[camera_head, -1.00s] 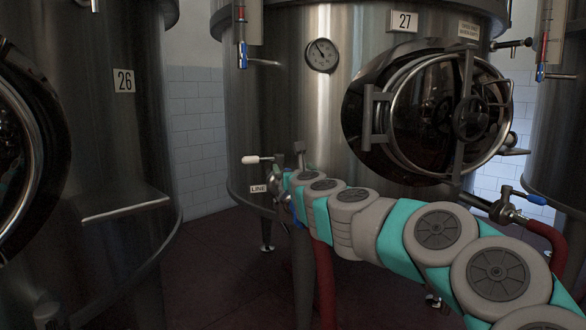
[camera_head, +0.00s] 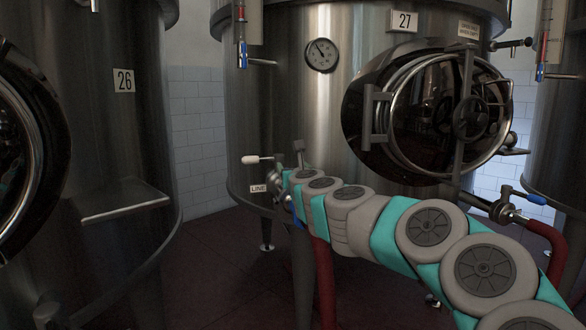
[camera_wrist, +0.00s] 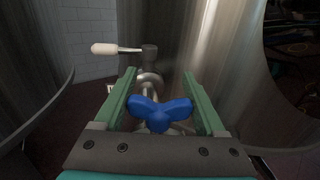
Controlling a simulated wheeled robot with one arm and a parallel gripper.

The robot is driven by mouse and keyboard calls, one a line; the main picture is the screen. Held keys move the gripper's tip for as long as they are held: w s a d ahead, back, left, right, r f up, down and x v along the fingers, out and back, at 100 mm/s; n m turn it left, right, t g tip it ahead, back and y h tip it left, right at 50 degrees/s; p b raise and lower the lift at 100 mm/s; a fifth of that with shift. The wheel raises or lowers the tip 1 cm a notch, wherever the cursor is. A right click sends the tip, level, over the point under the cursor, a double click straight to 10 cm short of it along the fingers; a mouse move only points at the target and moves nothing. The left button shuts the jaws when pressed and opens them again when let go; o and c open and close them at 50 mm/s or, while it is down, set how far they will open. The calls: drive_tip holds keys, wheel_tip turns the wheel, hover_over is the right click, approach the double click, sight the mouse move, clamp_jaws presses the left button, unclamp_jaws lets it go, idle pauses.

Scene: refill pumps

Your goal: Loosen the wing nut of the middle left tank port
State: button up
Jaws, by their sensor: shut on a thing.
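The blue wing nut (camera_wrist: 160,113) shows in the wrist view, its two wings spread between the green fingers of my gripper (camera_wrist: 158,82). The gripper is shut on it, one finger at each wing. Behind it is the metal port fitting (camera_wrist: 150,85), with a valve that has a white handle (camera_wrist: 117,49). In the head view the white handle (camera_head: 251,160) shows at the lower left of tank 27. My arm's end is at this port and hides most of the fitting and the grip.
Tank 27 (camera_head: 285,110) stands ahead, with a round door (camera_head: 425,100) and gauge (camera_head: 321,54). Tank 26 (camera_head: 110,140) with a ledge stands left. A blue-handled valve (camera_head: 505,208) with a red hose (camera_head: 545,240) is at right. Floor is open between the tanks.

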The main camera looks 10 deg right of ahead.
drive_tip(key=c, duration=0.4)
drive_tip(key=shift+a+n+y, duration=0.25)
drive_tip(key=shift+n+y, duration=0.55)
drive_tip(key=shift+y, duration=0.5)
drive_tip(key=o, duration=1.3)
drive_tip(key=shift+o, duration=0.2)
drive_tip(key=s, duration=0.4)
drive_tip(key=s+d, duration=0.1)
drive_tip(key=s, duration=0.2)
drive_tip(key=shift+s, duration=0.4)
drive_tip(key=shift+a, duration=0.1)
